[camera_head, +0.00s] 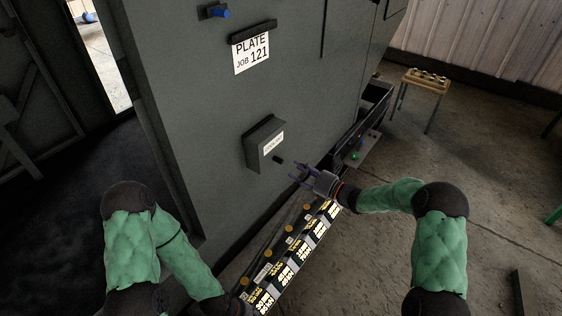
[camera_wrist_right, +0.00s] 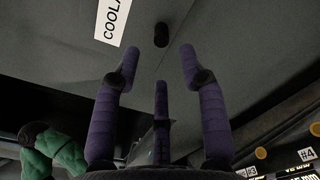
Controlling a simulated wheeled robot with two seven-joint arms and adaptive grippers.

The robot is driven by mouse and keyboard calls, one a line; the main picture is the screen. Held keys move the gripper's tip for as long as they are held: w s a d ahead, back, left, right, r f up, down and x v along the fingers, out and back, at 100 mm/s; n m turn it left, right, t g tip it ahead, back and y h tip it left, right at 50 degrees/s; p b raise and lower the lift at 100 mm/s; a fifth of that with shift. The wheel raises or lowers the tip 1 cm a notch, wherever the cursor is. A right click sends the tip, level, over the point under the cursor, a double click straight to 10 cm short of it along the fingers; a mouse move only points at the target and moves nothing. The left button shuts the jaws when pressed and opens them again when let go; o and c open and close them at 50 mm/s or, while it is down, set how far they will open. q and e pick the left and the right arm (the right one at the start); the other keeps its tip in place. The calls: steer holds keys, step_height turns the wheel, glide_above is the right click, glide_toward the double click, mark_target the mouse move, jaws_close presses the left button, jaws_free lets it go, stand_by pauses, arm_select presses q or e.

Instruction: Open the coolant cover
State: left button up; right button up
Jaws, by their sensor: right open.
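The coolant cover (camera_head: 257,148) is a dark grey box-like flap on the large grey panel, with a white label (camera_head: 273,143). It looks shut. A small black knob (camera_head: 278,159) sticks out beside its lower right. My right gripper (camera_head: 297,172) is open and empty, just right of and below the knob, pointing toward it. In the right wrist view the knob (camera_wrist_right: 160,35) lies ahead, between the spread purple fingertips (camera_wrist_right: 160,54), apart from them. Part of the label (camera_wrist_right: 112,19) shows there at the upper left. My left gripper is out of view.
A long rack of labelled slots (camera_head: 290,262) with several round brass-coloured pieces runs below the panel. A plate sign (camera_head: 251,52) and a blue knob (camera_head: 219,12) are higher up. A small control panel (camera_head: 362,150) and a wooden stool (camera_head: 426,80) stand to the right.

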mark_target(281, 161)
steer(key=b+x, duration=0.1)
steer(key=x, duration=0.7)
steer(key=shift+w+a+b, duration=0.1)
steer(key=shift+w+b, duration=0.05)
steer(key=shift+b, duration=0.15)
steer(key=shift+f, duration=0.1)
steer(key=shift+c, duration=0.3)
jaws_close()
